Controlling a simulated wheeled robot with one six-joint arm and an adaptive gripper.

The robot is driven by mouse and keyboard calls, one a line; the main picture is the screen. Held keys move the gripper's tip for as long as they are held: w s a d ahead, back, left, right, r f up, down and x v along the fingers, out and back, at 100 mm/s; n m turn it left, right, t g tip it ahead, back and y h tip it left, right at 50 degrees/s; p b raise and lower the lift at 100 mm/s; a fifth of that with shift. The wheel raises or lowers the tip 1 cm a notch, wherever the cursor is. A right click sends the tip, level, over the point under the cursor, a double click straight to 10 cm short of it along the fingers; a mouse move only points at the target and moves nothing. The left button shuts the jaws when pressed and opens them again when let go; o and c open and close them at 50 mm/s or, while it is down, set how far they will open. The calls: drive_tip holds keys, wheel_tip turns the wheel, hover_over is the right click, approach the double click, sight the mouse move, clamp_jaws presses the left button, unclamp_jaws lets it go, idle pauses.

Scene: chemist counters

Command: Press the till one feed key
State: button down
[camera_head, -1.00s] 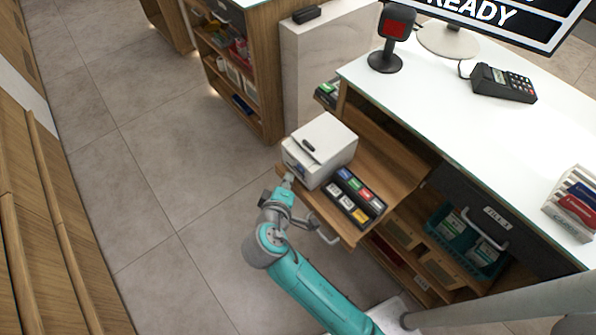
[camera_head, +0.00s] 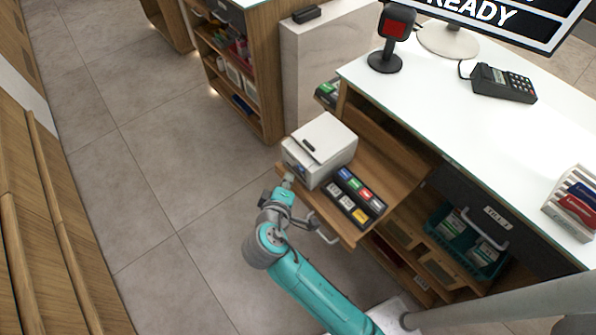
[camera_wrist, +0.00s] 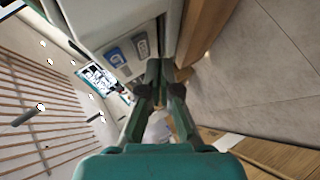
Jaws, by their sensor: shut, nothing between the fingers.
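A white receipt printer (camera_head: 322,148) stands on the pulled-out wooden drawer shelf under the till one counter. Its front face in the wrist view (camera_wrist: 100,22) carries two small keys, a blue key (camera_wrist: 114,57) and a grey key (camera_wrist: 141,45). I cannot read which one is the feed key. My gripper (camera_head: 289,181) is shut and empty, close to the printer's lower front. In the wrist view its closed fingertips (camera_wrist: 160,68) lie just below the grey key, and I cannot tell whether they touch the printer.
A black tray of coloured keys or cartridges (camera_head: 356,197) sits beside the printer on the shelf (camera_head: 395,165). The white counter (camera_head: 450,115) holds a card terminal (camera_head: 503,84) and a scanner (camera_head: 391,40). Open floor lies to the left.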

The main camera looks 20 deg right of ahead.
drive_tip(key=shift+d, duration=0.1)
drive_tip(key=shift+w+d, duration=0.1)
drive_tip(key=shift+d, duration=0.15)
drive_tip(key=shift+w+d, duration=0.1)
drive_tip(key=shift+d, duration=0.25)
idle(0.6)
idle(0.4)
drive_tip(key=shift+s+a, duration=0.2)
drive_tip(key=shift+a, duration=0.55)
drive_tip(key=shift+s+a, duration=0.2)
drive_tip(key=shift+a, duration=0.6)
drive_tip(key=shift+s+a, duration=0.25)
drive_tip(key=shift+a, duration=0.55)
drive_tip(key=shift+s+a, duration=0.2)
drive_tip(key=shift+a, duration=0.6)
